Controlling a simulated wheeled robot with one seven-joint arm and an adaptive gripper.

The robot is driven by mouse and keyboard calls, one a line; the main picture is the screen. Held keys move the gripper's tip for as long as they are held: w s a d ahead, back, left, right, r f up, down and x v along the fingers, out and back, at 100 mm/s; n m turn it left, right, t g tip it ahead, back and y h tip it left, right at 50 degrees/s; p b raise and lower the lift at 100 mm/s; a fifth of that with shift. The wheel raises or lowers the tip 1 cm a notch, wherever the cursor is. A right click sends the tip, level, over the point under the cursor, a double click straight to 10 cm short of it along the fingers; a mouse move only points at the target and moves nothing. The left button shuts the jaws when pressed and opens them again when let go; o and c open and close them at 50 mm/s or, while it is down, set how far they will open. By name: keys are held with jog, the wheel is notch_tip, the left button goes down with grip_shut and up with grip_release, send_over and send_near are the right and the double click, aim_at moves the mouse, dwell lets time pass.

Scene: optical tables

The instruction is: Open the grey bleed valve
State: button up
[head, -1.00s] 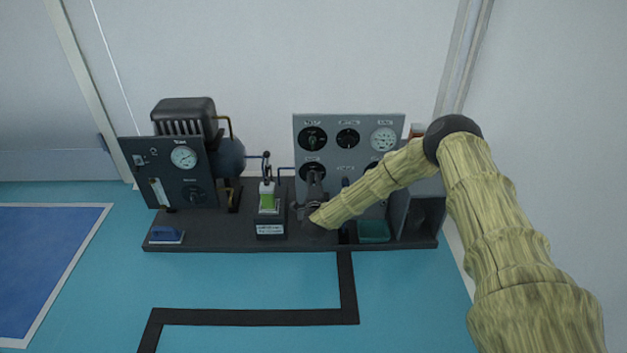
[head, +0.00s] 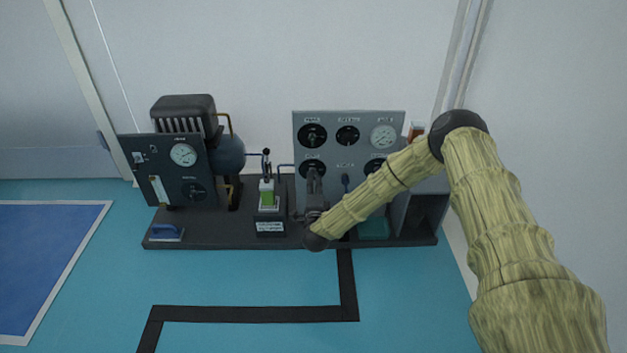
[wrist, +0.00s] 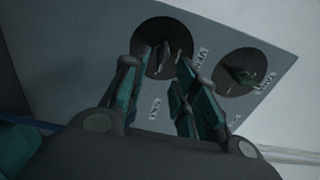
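The grey upright panel (head: 333,118) carries several round black dials with small handles. In the wrist view, one dial (wrist: 168,38) with a greyish handle lies just beyond my gripper (wrist: 157,68). My gripper's two fingers are apart, with a gap between them and nothing visibly held. In the head view, my gripper (head: 314,178) points at the panel just below the lower-left dial (head: 312,164) and partly covers it.
A second dial (wrist: 240,72) with a greenish handle is to the right in the wrist view. A teal tray (head: 374,229) sits on the dark base.

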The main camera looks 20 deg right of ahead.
jog(key=v, duration=0.6)
jog(key=shift+s, duration=0.25)
jog(key=shift+a, duration=0.1)
jog(key=s+a+f+n+g+y+p, duration=0.1)
jog(key=s+a+f+n+g+y, duration=0.4)
jog(key=s, duration=0.6)
jog(key=s+a+f+n+g+y+p, duration=0.1)
jog(key=s+a+f+n+g+y, duration=0.15)
jog(key=s+a+f+n, duration=0.65)
jog(key=s+d+r+n+g+h+p, duration=0.1)
jog(key=s+d+n+g, duration=0.4)
jog(key=s, duration=1.1)
jog(key=s+d+r+n+g+h+p, duration=0.15)
jog(key=s+d+g, duration=0.45)
jog(key=s, duration=1)
notch_tip(320, 180, up, 38)
jog(key=d+t+p, duration=0.1)
jog(key=p, duration=3.6)
jog(key=shift+d+p, duration=0.2)
jog(key=shift+p, duration=0.15)
